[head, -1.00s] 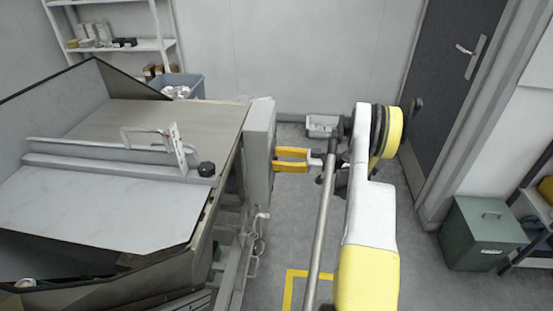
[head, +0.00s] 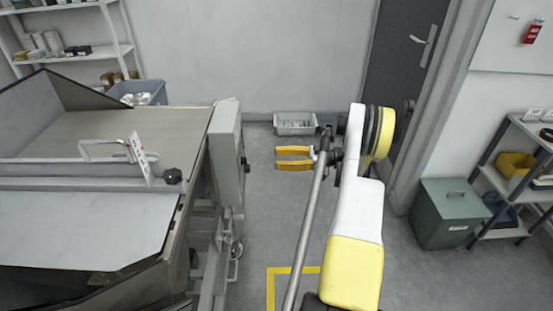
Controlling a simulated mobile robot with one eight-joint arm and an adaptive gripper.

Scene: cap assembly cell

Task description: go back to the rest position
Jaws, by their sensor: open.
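My gripper (head: 283,158), with two yellow fingers, is in the head view near the middle. Its fingers point left, are spread apart and have nothing between them. My white and yellow arm reaches up the picture from the bottom, right of centre, with the gripper at its far end. The gripper is to the right of the grey control box on the machine, with a visible gap of floor between them.
A large metal machine (head: 140,130) with a hopper fills the left side. A grey bin (head: 297,130) stands by the back wall. A green box (head: 447,215) and a shelf rack (head: 512,172) stand at the right. Open floor lies between machine and door.

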